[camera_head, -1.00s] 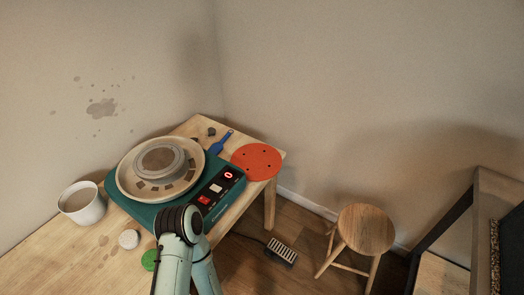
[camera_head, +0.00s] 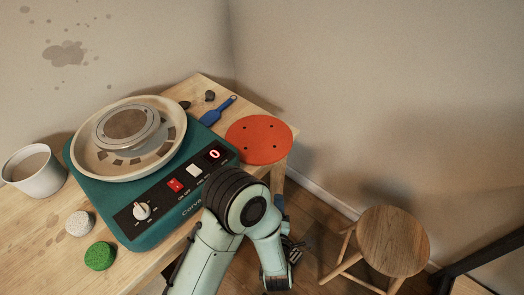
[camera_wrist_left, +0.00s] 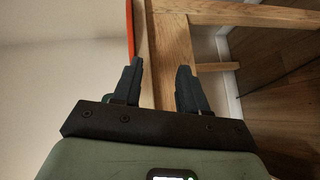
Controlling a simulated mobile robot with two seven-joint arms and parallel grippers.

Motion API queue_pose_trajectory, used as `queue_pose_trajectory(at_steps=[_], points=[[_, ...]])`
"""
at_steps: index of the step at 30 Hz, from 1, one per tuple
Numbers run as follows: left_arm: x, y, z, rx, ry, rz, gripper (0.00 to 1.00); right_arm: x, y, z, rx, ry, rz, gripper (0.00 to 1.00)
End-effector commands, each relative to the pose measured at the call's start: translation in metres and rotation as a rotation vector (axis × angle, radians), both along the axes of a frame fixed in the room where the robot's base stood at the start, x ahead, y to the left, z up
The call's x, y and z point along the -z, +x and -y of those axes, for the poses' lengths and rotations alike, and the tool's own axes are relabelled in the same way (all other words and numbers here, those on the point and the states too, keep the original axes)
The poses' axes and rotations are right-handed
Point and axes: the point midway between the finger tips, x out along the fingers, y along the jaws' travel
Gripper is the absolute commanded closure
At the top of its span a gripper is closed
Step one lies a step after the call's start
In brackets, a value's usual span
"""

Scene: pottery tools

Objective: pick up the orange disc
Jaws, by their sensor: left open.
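The orange disc (camera_head: 259,139) lies flat at the right corner of the wooden table, close to its edge. It has several small dark holes. In the left wrist view the disc (camera_wrist_left: 130,28) shows edge-on as a thin orange strip, just beyond the left-hand finger. My left gripper (camera_wrist_left: 160,70) is open and empty, with the table's wooden edge showing beyond the gap between its fingers. In the head view my left arm comes up from the bottom and bends down in front of the table, below the disc; its fingers are hard to make out there. My right gripper is not in view.
A teal pottery wheel (camera_head: 160,215) stands left of the disc. A blue tool (camera_head: 218,111) lies behind the disc. A white cup (camera_head: 36,174), a green sponge (camera_head: 100,256) and a pale round piece (camera_head: 80,223) are further left. A wooden stool (camera_head: 388,242) stands on the floor right.

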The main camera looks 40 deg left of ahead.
Motion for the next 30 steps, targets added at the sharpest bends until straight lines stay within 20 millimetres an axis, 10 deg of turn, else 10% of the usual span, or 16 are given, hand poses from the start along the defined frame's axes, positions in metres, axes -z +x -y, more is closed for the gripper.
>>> queue_pose_trajectory(at_steps=[6,30], points=[[-0.026,0.003,-0.007,-0.088,-0.031,0.223,0.57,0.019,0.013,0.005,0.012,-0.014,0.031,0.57],[-0.033,0.094,-0.069,-0.09,-0.029,0.227,0.57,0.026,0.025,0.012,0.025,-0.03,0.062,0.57]])
